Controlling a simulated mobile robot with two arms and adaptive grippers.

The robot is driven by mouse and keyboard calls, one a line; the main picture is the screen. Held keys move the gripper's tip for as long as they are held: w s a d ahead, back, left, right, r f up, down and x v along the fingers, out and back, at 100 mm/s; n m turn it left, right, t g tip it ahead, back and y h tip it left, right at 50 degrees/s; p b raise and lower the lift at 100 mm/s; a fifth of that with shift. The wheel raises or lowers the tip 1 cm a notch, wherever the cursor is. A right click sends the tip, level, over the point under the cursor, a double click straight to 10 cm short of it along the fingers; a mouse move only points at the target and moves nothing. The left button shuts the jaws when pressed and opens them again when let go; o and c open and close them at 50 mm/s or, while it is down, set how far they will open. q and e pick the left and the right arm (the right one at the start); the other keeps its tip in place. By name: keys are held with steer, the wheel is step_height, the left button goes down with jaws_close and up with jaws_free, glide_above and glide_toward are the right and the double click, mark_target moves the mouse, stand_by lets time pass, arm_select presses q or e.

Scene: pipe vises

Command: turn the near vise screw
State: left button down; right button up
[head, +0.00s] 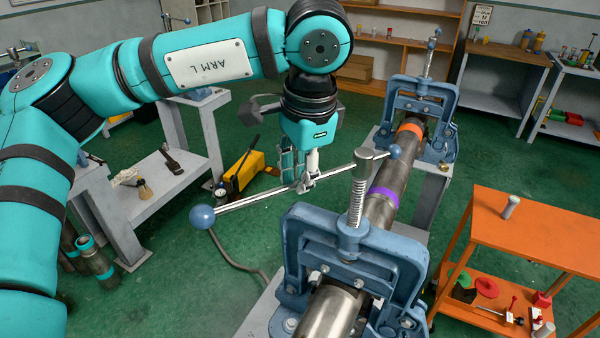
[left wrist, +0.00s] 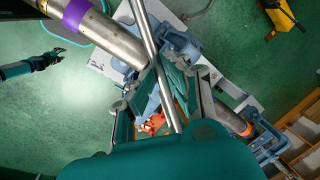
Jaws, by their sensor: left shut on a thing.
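The near vise (head: 400,255) is a blue frame clamped over a steel pipe (head: 325,318) in the head view. Its upright threaded screw (head: 357,203) carries a long steel cross bar (head: 245,200) with a blue ball (head: 202,217) at the left end and another ball (head: 395,151) at the right end. My left gripper (head: 304,182) comes down from above and is shut on the bar, left of the screw. In the left wrist view the bar (left wrist: 146,35) runs between the fingers. What seems my right gripper (left wrist: 55,56) shows small at the left there, well apart.
A far blue vise (head: 420,105) holds the pipe with orange and purple bands (head: 384,194). An orange cart (head: 540,230) stands at the right. A grey bench (head: 165,190) and yellow pump (head: 243,165) are at the left. Green floor (head: 170,250) is open between.

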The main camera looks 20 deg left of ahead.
arm_select(q)
steer(key=c, duration=1.3)
jaws_free()
steer(key=shift+c, duration=0.2)
step_height(320, 180, up, 12)
steer(key=s+d, duration=0.1)
steer(key=shift+s+d, duration=0.3)
steer(key=shift+d, duration=0.05)
